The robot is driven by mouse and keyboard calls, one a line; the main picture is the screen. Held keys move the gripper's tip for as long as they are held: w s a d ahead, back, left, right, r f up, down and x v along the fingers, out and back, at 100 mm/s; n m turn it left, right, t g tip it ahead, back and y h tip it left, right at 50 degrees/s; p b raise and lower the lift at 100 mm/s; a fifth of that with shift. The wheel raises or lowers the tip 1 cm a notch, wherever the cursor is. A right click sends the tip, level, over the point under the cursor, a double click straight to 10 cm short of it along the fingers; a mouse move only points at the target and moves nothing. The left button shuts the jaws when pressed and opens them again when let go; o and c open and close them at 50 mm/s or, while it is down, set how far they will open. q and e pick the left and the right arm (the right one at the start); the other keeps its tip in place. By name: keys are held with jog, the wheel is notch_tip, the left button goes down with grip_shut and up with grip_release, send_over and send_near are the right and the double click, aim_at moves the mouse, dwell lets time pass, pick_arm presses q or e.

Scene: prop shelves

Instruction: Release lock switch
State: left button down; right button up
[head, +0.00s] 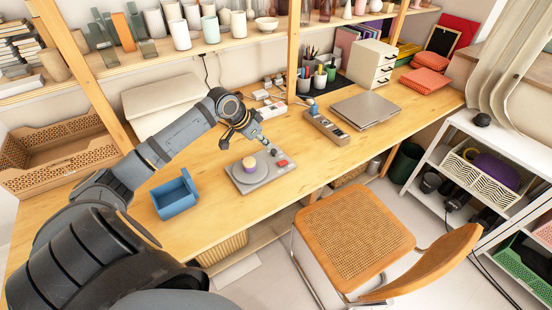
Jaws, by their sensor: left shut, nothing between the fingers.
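A flat grey device (256,185) lies on the wooden desk. It carries a round knob (249,164) with a pale yellow top and purple side, and a red button (282,163) at its right. A small dark part, perhaps the lock switch, shows near the device's far right corner; it is too small to tell its position. My left gripper (269,145) reaches in from the left, pointing down to the right, with its tips right at that corner. It is shut and empty. I cannot tell whether it touches the device. My right gripper is not in view.
A blue open box (175,197) stands left of the device. A long grey-and-wood device (326,128) and a closed laptop (365,109) lie to the right. A wooden shelf post (293,50) rises behind. A chair (355,226) stands before the desk. The desk front near the device is clear.

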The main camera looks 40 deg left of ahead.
pick_arm(q)
jog(key=shift+w+a+r, duration=0.15)
jog(key=shift+a+r, duration=0.15)
jog(key=shift+r, duration=0.4)
jog(key=shift+f, duration=0.1)
send_over(281, 163)
jog(key=s, duration=0.2)
jog(key=f, duration=0.7)
jog(key=shift+w+a+f+p, duration=0.2)
jog(key=shift+w+a+p, duration=0.1)
jog(key=shift+a, duration=0.1)
notch_tip(281, 163, down, 4)
jog(key=shift+s+r+p, duration=0.1)
jog(key=shift+r+p, duration=0.05)
jog(key=shift+p, duration=0.2)
jog(key=shift+s+a+f, duration=0.1)
jog(key=shift+s+f, duration=0.05)
jog(key=shift+f, duration=0.45)
